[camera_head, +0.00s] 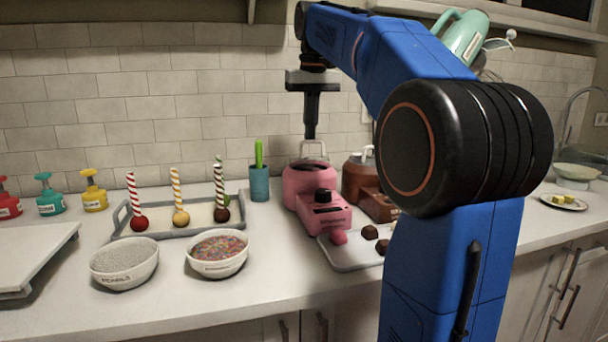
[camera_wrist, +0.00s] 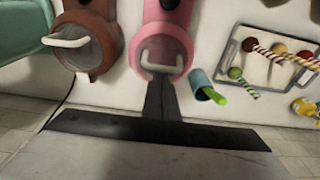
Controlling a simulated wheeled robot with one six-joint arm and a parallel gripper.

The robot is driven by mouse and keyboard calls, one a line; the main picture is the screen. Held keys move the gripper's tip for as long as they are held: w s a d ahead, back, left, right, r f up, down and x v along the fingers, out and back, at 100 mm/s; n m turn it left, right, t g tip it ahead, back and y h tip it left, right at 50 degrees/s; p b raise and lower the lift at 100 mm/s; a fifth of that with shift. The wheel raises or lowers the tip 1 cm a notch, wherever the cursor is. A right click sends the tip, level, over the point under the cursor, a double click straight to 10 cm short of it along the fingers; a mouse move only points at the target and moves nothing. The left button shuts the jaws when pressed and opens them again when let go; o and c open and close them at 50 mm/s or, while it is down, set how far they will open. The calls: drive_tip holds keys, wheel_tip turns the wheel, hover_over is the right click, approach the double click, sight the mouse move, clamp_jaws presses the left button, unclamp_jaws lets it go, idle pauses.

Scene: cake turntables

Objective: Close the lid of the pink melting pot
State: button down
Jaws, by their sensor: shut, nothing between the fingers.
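The pink melting pot (camera_head: 318,215) stands on the counter right of centre, with a black knob on its front. It also shows at the top middle of the wrist view (camera_wrist: 165,28). A pale looped handle (camera_wrist: 163,68) shows at its rounded end in the wrist view. I cannot tell clearly how far its lid is raised. My gripper (camera_head: 311,136) points down just above the pot's back part, close to the handle. Its fingers are shut and empty, and their tips (camera_wrist: 161,80) lie by the handle in the wrist view. I cannot tell whether they touch it.
A brown melting pot (camera_head: 358,178) stands close on the right, partly behind my arm. A teal cup (camera_head: 259,185) with a green tool stands on the left. A grey tray (camera_head: 150,231) with cake pops, sprinkle bowls (camera_head: 217,263) and a white board (camera_head: 345,258) with sweets lie nearby.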

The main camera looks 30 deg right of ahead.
drive_tip(key=shift+s+f, duration=0.1)
idle(0.3)
drive_tip(key=shift+s+a+f, duration=0.15)
drive_tip(key=shift+s+f, duration=0.2)
drive_tip(key=shift+f, duration=0.1)
drive_tip(key=shift+s+f, duration=0.1)
drive_tip(key=shift+s+f, duration=0.1)
drive_tip(key=shift+f, duration=0.1)
drive_tip(key=shift+r, duration=3.05)
